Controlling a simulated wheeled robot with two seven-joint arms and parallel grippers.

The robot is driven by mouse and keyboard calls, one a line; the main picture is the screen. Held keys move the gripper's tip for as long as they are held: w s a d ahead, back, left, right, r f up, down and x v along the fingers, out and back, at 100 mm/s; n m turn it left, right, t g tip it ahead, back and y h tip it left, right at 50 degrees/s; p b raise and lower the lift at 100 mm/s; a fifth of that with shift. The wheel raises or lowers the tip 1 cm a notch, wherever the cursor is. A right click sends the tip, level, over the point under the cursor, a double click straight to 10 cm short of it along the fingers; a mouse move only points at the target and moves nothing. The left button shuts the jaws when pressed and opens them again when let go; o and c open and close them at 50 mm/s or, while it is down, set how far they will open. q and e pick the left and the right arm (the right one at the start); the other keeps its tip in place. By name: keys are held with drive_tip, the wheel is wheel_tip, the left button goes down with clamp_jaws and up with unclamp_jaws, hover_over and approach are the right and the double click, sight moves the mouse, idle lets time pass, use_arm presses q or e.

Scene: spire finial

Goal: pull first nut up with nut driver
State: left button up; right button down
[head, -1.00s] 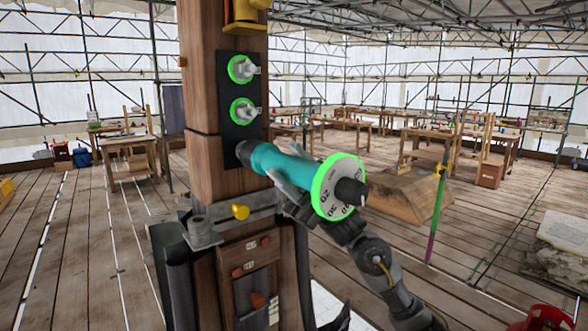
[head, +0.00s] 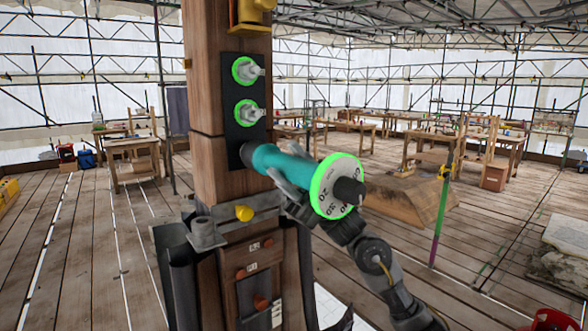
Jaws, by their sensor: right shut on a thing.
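The nut driver (head: 280,163) has a teal body and a white dial with numbers and a bright green rim. My right gripper (head: 290,190) is shut on its body from below and the right. The driver's dark nose meets the lower end of a black plate (head: 243,122) on the wooden post. Whatever sits under the nose is hidden. Two metal nuts with green rings show on the plate above it, an upper nut (head: 248,70) and a middle nut (head: 249,112). My left gripper is not in view.
The wooden post (head: 212,150) stands upright, with a grey bracket and yellow knob (head: 244,213) below the driver. A yellow fitting (head: 252,14) is at its top. A wooden block (head: 410,198) lies on the plank floor behind my right arm. Workbenches stand farther back.

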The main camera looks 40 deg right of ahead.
drive_tip(key=shift+w, duration=1.2)
idle(1.8)
drive_tip(key=shift+w+d+r, duration=0.15)
drive_tip(key=shift+r, duration=0.05)
idle(1.4)
